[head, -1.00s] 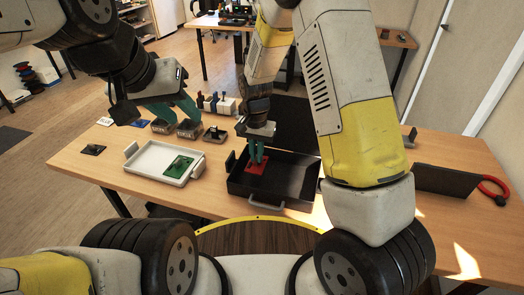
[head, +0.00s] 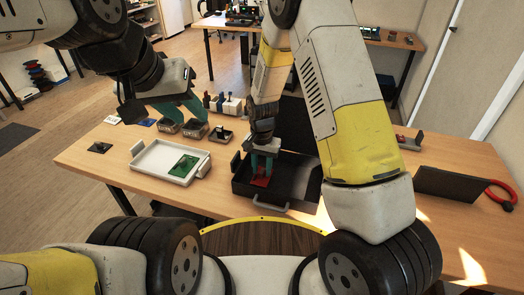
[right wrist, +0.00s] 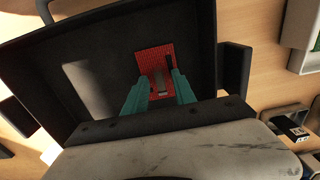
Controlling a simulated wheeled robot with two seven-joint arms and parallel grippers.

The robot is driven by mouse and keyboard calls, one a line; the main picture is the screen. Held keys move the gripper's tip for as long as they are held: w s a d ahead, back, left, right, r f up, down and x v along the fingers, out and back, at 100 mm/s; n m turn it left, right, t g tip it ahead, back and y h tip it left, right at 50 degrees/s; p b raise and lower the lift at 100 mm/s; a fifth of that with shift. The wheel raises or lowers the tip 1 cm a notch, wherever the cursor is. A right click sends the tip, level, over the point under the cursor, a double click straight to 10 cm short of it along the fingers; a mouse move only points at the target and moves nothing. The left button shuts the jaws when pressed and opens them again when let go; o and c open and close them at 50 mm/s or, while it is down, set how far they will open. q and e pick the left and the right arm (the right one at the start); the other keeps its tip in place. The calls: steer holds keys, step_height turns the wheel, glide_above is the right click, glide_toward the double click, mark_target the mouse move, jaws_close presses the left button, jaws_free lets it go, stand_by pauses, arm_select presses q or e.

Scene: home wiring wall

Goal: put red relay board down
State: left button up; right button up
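The red relay board (head: 261,181) lies in the black tray (head: 298,192) on the table, partly hidden in the head view by my right gripper. In the right wrist view the red board (right wrist: 151,62) lies flat on the tray floor, beyond the fingertips. My right gripper (head: 263,168) is over it, inside the tray; its teal fingers (right wrist: 158,78) are spread apart, with the board showing between and beyond their tips. My left gripper (head: 184,116) is open and empty-looking above small grey holders at the table's far left.
A white tray (head: 146,164) with a green board (head: 185,165) stands left of the black tray. Small grey holders (head: 195,131) stand behind it. A dark upright panel (head: 448,185) and a red cable loop (head: 500,194) are at the right.

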step_height(320, 180, up, 12)
step_height(320, 180, up, 8)
steer(key=t+y, duration=0.1)
glide_above(262, 171)
steer(key=s+d, duration=0.2)
steer(key=d, duration=0.1)
steer(key=s+d+r+n+t, duration=0.2)
steer(key=s+d+r, duration=0.3)
steer(key=s+r, duration=0.2)
steer(key=s+d+r+n+t+y, duration=0.1)
steer(key=s+d+r+n+t, duration=0.1)
steer(key=s+d+r, duration=0.4)
steer(key=s+r+t, duration=0.1)
steer(key=s, duration=0.3)
steer(key=shift+s+r, duration=0.2)
steer(key=shift+s, duration=0.05)
